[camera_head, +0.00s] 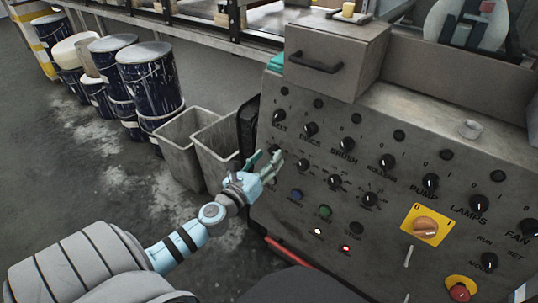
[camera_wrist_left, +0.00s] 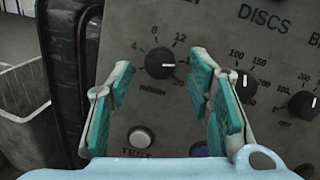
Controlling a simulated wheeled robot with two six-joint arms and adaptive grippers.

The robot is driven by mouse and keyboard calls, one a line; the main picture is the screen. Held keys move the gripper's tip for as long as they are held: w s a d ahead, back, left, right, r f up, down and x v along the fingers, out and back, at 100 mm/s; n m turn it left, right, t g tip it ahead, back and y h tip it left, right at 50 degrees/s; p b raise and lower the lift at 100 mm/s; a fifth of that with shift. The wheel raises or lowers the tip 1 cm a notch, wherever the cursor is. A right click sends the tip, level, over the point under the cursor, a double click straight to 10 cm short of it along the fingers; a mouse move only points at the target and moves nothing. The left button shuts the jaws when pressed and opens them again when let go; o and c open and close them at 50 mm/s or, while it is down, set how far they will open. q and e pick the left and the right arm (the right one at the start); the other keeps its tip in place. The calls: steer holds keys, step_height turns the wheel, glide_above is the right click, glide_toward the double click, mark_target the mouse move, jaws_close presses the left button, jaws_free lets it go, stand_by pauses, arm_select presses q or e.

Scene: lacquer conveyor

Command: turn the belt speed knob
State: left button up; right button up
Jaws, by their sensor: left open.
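The belt speed knob (camera_wrist_left: 160,65) is a black round knob with a white pointer line, set in a printed m/min scale on the grey control panel (camera_head: 330,225). In the left wrist view its pointer lies about level, toward the right. My left gripper (camera_head: 267,160) is at the panel's left side in the head view, in front of the knob, which it largely hides there. In the wrist view its two green-padded fingers (camera_wrist_left: 162,82) are open, one on each side of the knob, with gaps between pads and knob. My right gripper is not in view.
Other knobs sit close to the right, including one with a 100–200 scale (camera_wrist_left: 243,83). A white TEST button (camera_wrist_left: 141,137) and a blue button (camera_wrist_left: 199,150) lie below. Grey bins (camera_head: 185,150) stand left of the panel. A yellow-plated switch (camera_head: 426,226) is farther right.

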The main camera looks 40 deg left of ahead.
arm_select(q)
steer(key=shift+w+a, duration=0.1)
steer(key=shift+w, duration=0.6)
jaws_close()
